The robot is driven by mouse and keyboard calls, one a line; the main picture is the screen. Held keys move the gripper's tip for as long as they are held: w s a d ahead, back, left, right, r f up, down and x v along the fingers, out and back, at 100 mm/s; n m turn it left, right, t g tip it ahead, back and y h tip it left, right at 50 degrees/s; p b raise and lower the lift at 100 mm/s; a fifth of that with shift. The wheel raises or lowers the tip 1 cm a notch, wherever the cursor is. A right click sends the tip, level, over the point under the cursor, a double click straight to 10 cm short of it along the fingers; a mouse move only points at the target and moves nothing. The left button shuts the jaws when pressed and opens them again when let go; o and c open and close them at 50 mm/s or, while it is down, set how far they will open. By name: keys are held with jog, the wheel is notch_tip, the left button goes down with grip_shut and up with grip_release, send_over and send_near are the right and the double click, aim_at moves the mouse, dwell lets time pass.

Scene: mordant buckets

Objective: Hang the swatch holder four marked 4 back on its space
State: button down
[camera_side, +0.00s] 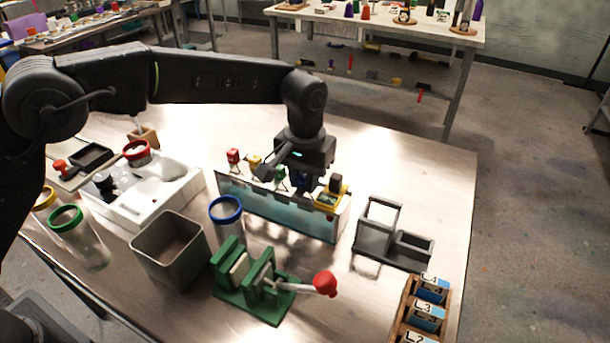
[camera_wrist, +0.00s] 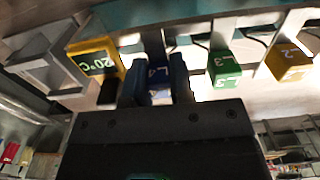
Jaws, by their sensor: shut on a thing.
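My gripper (camera_side: 302,178) is shut on the blue swatch holder marked 4, over the right part of the clear tank (camera_side: 290,222). In the wrist view the two fingers (camera_wrist: 158,85) grip its blue block (camera_wrist: 157,72), labelled L4. A pale strip runs from the block toward the tank's rim. The holder is between the green holder marked L3 (camera_wrist: 222,70) and the yellow 20°C piece (camera_wrist: 97,62). I cannot tell whether it rests on the rim. In the side view the gripper partly hides it.
The yellow L2 holder (camera_wrist: 290,62) and a red holder (camera_side: 233,156) are farther along the tank. A green press (camera_side: 250,290), grey bin (camera_side: 168,250) and blue-rimmed jar (camera_side: 226,212) stand in front. A grey stand (camera_side: 390,245) and wooden rack (camera_side: 403,308) are right.

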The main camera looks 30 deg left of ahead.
jog(key=c, duration=0.9)
grip_release()
jog(key=shift+r, duration=0.1)
notch_tip(320, 180, up, 14)
jog(key=shift+f, duration=0.15)
